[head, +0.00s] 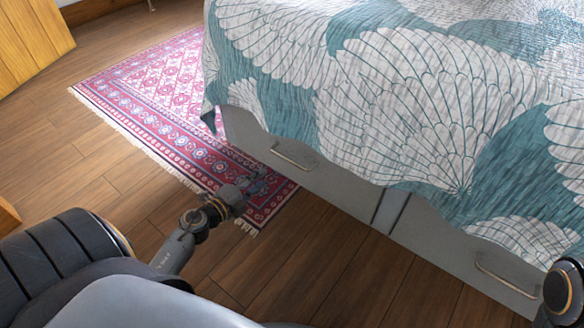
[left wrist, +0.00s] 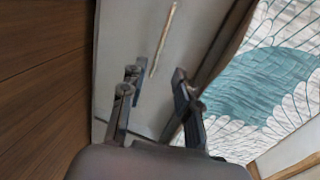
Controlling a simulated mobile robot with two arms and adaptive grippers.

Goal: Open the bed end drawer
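The grey bed base has a left drawer front (head: 335,183) with a bar handle (head: 293,157) and a right drawer front (head: 450,246) with its own bar handle (head: 505,275). Both drawers look shut; the bedspread hides their upper edges. My left gripper (head: 260,181) is just left of and in front of the left handle, apart from it. In the left wrist view my left gripper (left wrist: 156,92) is open and empty, its fingers pointing toward a bar handle (left wrist: 163,38) on a grey panel. My right gripper is out of view.
A teal and white bedspread (head: 400,90) hangs over the bed. A red patterned rug (head: 150,95) lies on the wooden floor (head: 300,262) left of the bed. The floor in front of the drawers is clear. A wooden cabinet (head: 30,40) stands at upper left.

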